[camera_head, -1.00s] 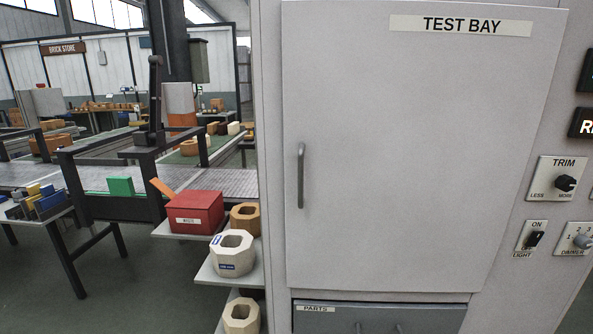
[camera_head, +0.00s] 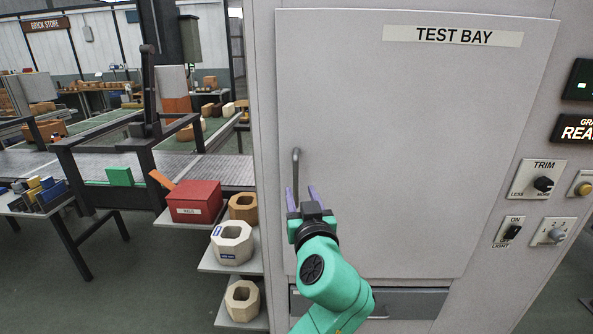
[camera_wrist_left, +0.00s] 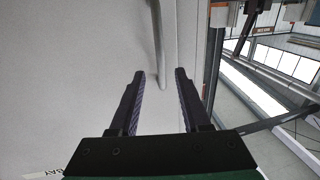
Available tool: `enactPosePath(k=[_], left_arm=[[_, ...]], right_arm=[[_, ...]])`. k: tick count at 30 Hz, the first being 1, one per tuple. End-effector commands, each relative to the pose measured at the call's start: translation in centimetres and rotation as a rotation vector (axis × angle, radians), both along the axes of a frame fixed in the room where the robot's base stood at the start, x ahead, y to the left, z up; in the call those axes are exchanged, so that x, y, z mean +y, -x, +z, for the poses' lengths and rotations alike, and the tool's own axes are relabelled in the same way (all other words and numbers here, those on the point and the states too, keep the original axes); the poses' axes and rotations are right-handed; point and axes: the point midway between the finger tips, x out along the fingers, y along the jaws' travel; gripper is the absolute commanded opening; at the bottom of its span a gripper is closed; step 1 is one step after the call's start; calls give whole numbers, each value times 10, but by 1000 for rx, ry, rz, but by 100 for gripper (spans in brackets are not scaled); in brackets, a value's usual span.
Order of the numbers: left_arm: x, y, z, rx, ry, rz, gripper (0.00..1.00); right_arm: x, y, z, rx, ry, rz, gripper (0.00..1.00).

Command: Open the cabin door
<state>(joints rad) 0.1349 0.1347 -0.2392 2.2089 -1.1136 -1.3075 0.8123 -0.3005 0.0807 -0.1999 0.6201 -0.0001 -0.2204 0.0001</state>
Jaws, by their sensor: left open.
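The cabin door (camera_head: 400,130) is a flat light grey panel labelled TEST BAY, and it looks closed. Its grey vertical bar handle (camera_head: 296,168) is near the door's left edge. My left gripper (camera_head: 304,192) is open in front of the handle's lower part, with its purple-padded fingers pointing up in the head view. In the left wrist view, the handle (camera_wrist_left: 158,45) shows beyond the open fingers (camera_wrist_left: 158,85), its end lying between their lines. I cannot tell whether the fingers touch it. My right gripper is not in view.
A drawer (camera_head: 410,303) is below the door. A switch panel with a TRIM knob (camera_head: 543,184) is to the right. Shelves to the left hold a red box (camera_head: 196,202) and octagonal bricks (camera_head: 232,242).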

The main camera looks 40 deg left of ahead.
Motion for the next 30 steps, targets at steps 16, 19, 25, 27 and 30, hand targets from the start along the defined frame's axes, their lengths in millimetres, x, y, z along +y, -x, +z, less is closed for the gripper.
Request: enactPosePath(k=[16, 19, 25, 27, 30], left_arm=[[58, -52, -1, 1, 0, -2, 47], [58, -52, -1, 1, 0, -2, 47], [58, -52, -1, 2, 1, -2, 0], [58, -52, -1, 3, 0, -2, 0], [58, -52, -1, 3, 0, -2, 0]], right_arm=[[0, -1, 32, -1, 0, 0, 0], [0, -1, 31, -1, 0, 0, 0], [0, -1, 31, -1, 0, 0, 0], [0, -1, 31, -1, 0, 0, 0], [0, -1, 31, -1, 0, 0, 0]])
